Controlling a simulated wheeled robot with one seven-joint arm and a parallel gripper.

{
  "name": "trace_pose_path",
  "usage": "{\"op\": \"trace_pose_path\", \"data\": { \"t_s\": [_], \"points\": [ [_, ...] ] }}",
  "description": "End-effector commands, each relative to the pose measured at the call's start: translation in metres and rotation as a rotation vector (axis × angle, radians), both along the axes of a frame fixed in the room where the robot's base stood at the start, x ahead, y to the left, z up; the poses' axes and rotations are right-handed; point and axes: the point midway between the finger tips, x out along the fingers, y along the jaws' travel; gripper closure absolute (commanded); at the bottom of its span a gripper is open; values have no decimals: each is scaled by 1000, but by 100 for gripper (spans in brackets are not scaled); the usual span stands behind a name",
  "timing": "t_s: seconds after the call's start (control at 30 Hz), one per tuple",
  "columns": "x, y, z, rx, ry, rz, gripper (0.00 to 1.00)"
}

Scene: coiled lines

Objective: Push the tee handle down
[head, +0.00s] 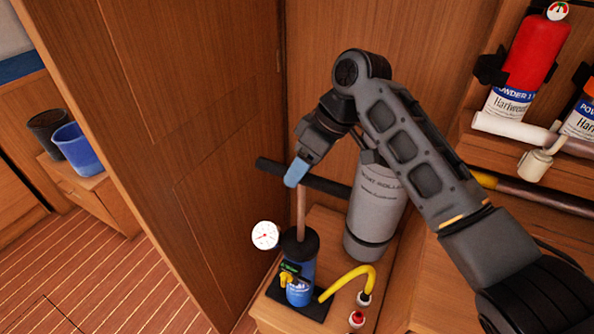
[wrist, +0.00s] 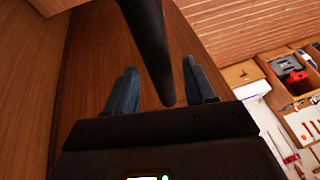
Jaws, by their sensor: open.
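The tee handle (head: 328,185) is a black crossbar on top of a thin copper-brown rod (head: 301,212). The rod stands raised out of a dark blue pump (head: 298,270) with a black collar. My gripper (head: 297,173) is at the middle of the crossbar, its blue fingertips covering part of it. In the wrist view the two blue fingers (wrist: 160,88) are spread apart. The black handle (wrist: 152,45) shows in the gap between them, its end near the right finger. I cannot tell whether the fingers touch it.
A grey cylinder (head: 374,210) stands close behind the pump, right of it. A yellow hose (head: 348,280) and a white gauge (head: 265,235) are beside the pump. A wooden panel (head: 190,120) rises at left. A red extinguisher (head: 530,58) hangs at upper right.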

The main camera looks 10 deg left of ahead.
Motion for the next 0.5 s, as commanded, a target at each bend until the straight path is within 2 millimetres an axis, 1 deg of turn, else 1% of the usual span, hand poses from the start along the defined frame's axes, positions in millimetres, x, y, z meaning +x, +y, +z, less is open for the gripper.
{"op": "trace_pose_path", "data": {
  "t_s": [0.1,0.2,0.5],
  "points": [
    [-1,6,-12,0,2,0,45],
    [-1,9,-19,0,1,0,45],
    [-1,10,-22,1,-1,1,45]
  ]
}}
